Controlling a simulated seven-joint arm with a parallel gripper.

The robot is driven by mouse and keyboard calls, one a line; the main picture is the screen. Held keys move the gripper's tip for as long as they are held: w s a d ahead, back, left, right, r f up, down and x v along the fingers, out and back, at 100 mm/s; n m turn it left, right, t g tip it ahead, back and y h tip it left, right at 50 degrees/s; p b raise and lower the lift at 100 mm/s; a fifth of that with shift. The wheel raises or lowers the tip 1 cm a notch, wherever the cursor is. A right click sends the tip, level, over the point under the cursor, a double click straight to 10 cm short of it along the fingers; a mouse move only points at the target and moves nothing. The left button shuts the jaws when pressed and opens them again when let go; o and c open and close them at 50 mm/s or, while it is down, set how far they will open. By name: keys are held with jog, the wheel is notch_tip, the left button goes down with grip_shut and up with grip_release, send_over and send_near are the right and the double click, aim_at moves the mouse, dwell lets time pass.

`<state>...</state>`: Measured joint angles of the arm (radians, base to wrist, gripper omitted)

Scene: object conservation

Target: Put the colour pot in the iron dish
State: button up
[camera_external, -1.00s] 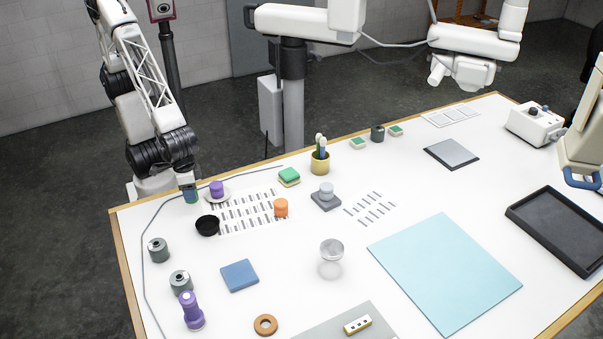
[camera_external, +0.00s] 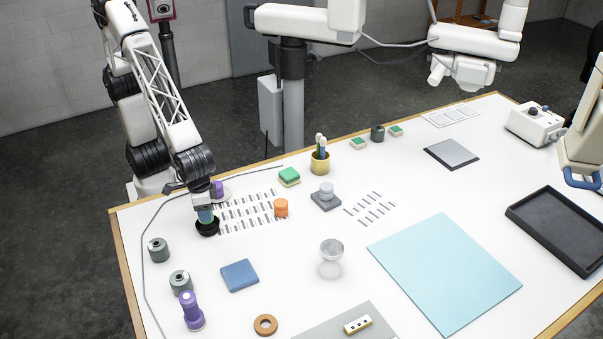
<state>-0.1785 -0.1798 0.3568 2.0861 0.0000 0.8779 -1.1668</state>
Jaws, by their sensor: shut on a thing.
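The colour pot (camera_external: 205,216) is a small blue-green pot at the left of the table. My gripper (camera_external: 204,207) points down and is shut on its upper part. The iron dish (camera_external: 207,230) is a small round black bowl. The pot is right over the dish, its lower end at or within the dish's rim. I cannot tell whether the pot touches the dish's bottom. The dish's far rim is partly hidden by the pot.
A purple pot (camera_external: 217,188) on a pale saucer stands just behind my gripper. An orange pot (camera_external: 281,207) stands on the marked white sheet to the right. Grey-green spools (camera_external: 158,250) and a blue square (camera_external: 239,275) lie nearer, with clear table between.

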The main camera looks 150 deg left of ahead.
aim_at(208, 227)
jog(key=shift+f, duration=0.1)
jog(key=shift+f, duration=1.7)
jog(key=shift+f, duration=0.1)
jog(key=shift+f, duration=0.3)
jog(key=shift+s+f, duration=0.2)
jog(key=shift+f, duration=0.35)
jog(key=o, duration=0.9)
jog(key=shift+f, duration=0.1)
jog(key=shift+o, duration=0.2)
jog(key=r, duration=1.3)
jog(key=shift+w+r, duration=0.1)
jog(key=shift+w, duration=0.1)
jog(key=shift+r, duration=0.45)
